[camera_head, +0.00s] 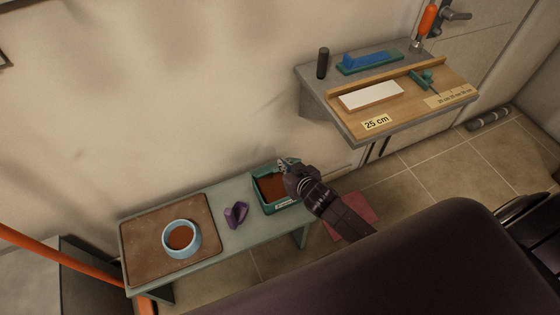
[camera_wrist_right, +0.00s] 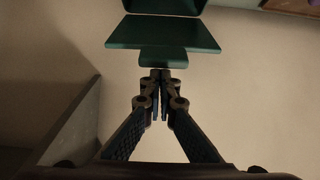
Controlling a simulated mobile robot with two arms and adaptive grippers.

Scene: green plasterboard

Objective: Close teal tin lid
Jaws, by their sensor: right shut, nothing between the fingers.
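The teal tin (camera_head: 266,207) stands at the right end of the low grey-green bench. It is open at the top, and its brown inside shows in the head view. In the right wrist view, a flat dark teal panel, which looks like the lid (camera_wrist_right: 163,33), has a small tab (camera_wrist_right: 163,57) on its near edge. My right gripper (camera_head: 283,162) is at the tin's back right edge. Its shut, empty fingertips, also in the right wrist view (camera_wrist_right: 161,74), are just by the tab; touching or apart is unclear. My wrist hides the tin's right side.
A purple object (camera_head: 236,215) sits left of the tin. Farther left, a light blue bowl (camera_head: 195,236) stands on a brown tray (camera_head: 140,262). A wall shelf (camera_head: 349,132) with tools and a white block (camera_head: 371,95) is up to the right. The wall is close behind the bench.

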